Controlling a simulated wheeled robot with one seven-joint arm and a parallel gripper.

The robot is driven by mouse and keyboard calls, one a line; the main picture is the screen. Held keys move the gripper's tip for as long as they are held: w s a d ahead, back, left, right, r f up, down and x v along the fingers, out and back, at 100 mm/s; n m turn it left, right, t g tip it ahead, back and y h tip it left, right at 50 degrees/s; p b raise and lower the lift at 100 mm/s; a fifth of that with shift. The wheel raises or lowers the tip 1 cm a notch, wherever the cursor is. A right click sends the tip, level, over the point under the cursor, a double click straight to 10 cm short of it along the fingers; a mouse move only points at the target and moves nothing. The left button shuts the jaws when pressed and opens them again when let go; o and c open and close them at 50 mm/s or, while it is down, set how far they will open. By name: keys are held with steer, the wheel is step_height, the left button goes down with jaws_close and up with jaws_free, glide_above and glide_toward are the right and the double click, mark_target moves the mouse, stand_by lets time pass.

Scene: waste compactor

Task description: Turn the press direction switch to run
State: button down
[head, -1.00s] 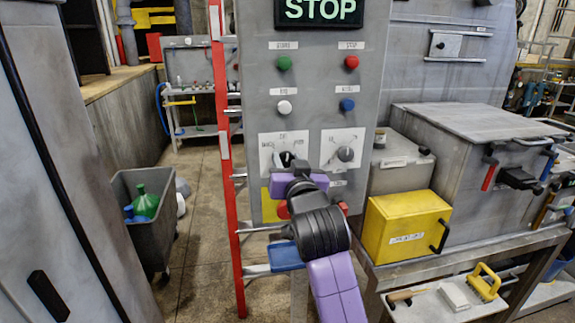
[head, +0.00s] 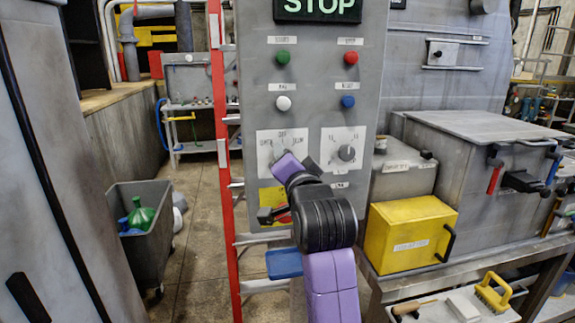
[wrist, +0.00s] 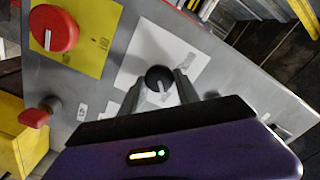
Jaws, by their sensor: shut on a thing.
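The press direction switch is a round black knob (wrist: 158,74) with a pale pointer line, on a white label plate (wrist: 140,45) in the wrist view. My gripper (wrist: 161,88) has one finger on each side of the knob and is shut on it. In the head view the label plate (head: 266,148) is on the left of the grey control panel (head: 320,110). There my gripper's purple body (head: 287,167) is tilted in front of the plate and hides the knob. The small lettering on the plate is too blurred to read surely.
A second dial (head: 347,153) sits right of the switch. Green (head: 283,57), red (head: 351,58), white (head: 283,103) and blue (head: 348,102) buttons are above. A yellow box (head: 408,236) stands at right.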

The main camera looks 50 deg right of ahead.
stand_by(0.4)
steer(key=c, duration=0.9)
jaws_free()
steer(key=b+v, duration=0.1)
steer(key=v, duration=0.7)
steer(key=shift+b, duration=0.35)
steer(key=shift+w, duration=0.1)
